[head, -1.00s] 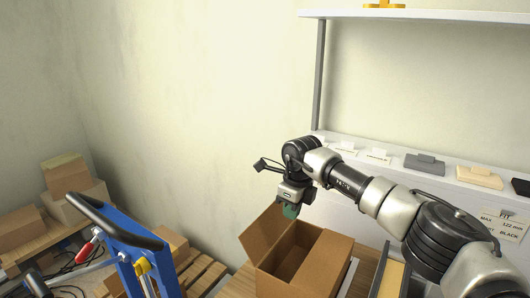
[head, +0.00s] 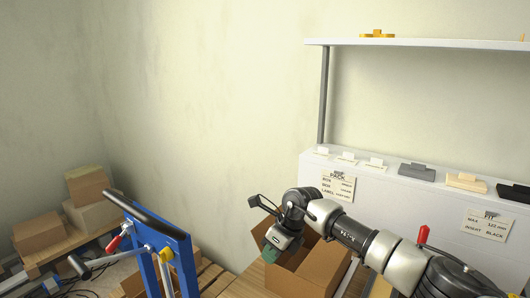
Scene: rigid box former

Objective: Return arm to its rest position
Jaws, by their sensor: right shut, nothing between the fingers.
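My right arm comes in from the lower right, and its gripper (head: 270,248) hangs at the left side of an open cardboard box (head: 322,268). The fingers are small and dark, with a green part near the tips. They are shut with nothing held. The gripper and wrist cover part of the box's left side, and I cannot tell whether they touch it. My left gripper is not in view.
A blue frame with a black handle (head: 143,211) stands at the left. Cardboard boxes (head: 90,187) are stacked behind it. A white ledge (head: 390,190) with cards and small blocks runs along the right, under a white shelf (head: 430,44).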

